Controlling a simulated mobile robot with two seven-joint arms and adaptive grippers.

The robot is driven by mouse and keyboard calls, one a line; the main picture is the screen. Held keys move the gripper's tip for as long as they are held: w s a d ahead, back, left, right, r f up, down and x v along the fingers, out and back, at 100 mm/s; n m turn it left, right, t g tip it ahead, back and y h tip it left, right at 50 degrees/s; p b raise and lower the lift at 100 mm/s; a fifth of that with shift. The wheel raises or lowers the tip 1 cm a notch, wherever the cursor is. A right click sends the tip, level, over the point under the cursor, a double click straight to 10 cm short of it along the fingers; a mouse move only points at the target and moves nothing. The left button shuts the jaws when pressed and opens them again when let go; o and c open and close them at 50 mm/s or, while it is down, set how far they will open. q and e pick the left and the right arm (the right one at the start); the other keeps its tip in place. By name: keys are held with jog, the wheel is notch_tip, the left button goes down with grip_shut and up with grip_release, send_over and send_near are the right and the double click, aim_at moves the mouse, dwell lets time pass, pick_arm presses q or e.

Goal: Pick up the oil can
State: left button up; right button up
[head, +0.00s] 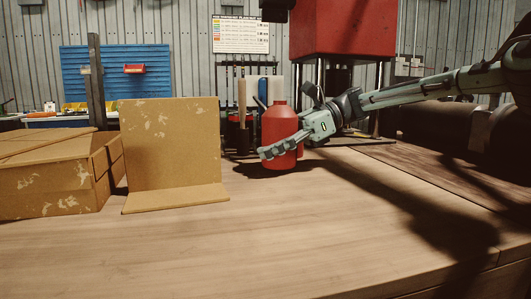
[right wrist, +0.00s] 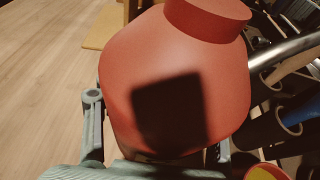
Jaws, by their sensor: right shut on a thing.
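The red oil can (head: 279,122) stands upright at the middle of the wooden table in the head view, close to the table's back. Its red body and cap also fill the right wrist view (right wrist: 175,70), with a dark square shadow on the body. My right gripper (head: 283,147) comes in from the right and is shut around the can's body, one finger across its front. In the right wrist view, the gripper's fingers (right wrist: 158,145) sit on both sides of the can. I cannot tell whether the can's base touches the table. My left gripper is not in view.
A cardboard box (head: 60,178) and an upright cardboard piece (head: 170,145) stand on the left. A rack with tools (head: 240,85) is behind the can, and a red machine (head: 343,30) stands at the back right. The front of the table (head: 220,250) is clear.

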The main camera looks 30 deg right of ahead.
notch_tip(320, 180, up, 7)
jog(key=shift+f, duration=0.15)
notch_tip(320, 180, up, 10)
jog(key=shift+f+p, duration=0.2)
jog(key=shift+p, duration=0.4)
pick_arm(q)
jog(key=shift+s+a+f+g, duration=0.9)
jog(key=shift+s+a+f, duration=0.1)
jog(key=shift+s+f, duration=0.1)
pick_arm(e)
jog(key=shift+a+r, duration=0.1)
jog(key=shift+r, duration=0.25)
